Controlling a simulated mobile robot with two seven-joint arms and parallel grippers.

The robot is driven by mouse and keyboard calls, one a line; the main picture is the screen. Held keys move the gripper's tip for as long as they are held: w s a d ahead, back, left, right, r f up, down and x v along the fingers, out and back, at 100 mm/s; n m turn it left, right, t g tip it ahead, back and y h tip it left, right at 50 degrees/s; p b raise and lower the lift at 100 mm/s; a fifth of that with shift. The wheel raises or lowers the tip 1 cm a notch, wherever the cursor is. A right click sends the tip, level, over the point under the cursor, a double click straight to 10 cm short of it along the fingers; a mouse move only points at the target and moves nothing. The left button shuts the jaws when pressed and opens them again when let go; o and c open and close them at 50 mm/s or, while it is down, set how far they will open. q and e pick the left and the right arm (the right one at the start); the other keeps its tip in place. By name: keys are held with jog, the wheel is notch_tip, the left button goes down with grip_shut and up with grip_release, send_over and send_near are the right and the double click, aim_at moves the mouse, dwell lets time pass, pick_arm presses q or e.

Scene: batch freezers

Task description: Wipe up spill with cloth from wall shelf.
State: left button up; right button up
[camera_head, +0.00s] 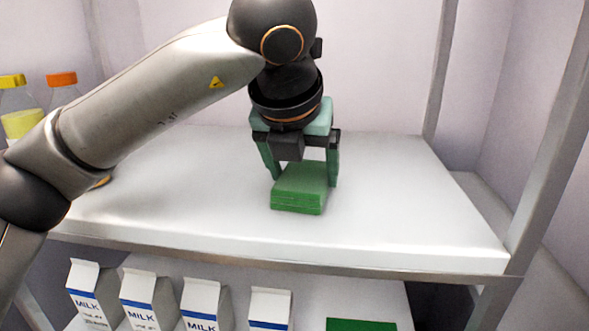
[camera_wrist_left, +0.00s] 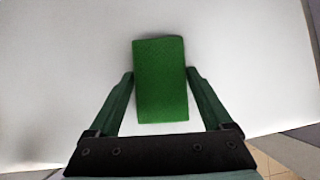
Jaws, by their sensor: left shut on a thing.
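In the left wrist view the cloth (camera_wrist_left: 160,80) lies between the two fingers (camera_wrist_left: 162,92). No spill shows in either view. My right gripper is not in view.
Bottles with a yellow cap (camera_head: 12,80) and an orange cap (camera_head: 62,79) stand at the far left, partly behind my left arm. Several milk cartons (camera_head: 150,300) and a green item (camera_head: 361,325) are on the lower shelf. A metal post (camera_head: 545,150) stands at the right.

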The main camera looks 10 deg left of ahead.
aim_at(236, 184)
pick_arm(q)
jog(key=shift+w+a+f+b, duration=0.1)
jog(key=shift+a+b, duration=0.75)
jog(key=shift+a, duration=1.35)
jog(key=shift+a+b, duration=0.5)
jog(key=shift+a, duration=0.85)
jog(key=shift+a+f+b, duration=0.15)
jog(key=shift+a+b, duration=0.15)
jog(key=shift+a, duration=0.55)
jog(key=shift+a+f+b, duration=0.15)
jog(key=shift+a+b, duration=0.1)
jog(key=shift+a, duration=0.6)
jog(key=shift+r, duration=0.1)
notch_tip(236, 184, up, 6)
jog(key=p, duration=0.5)
jog(key=shift+w+r, duration=0.1)
jog(key=shift+r, duration=0.05)
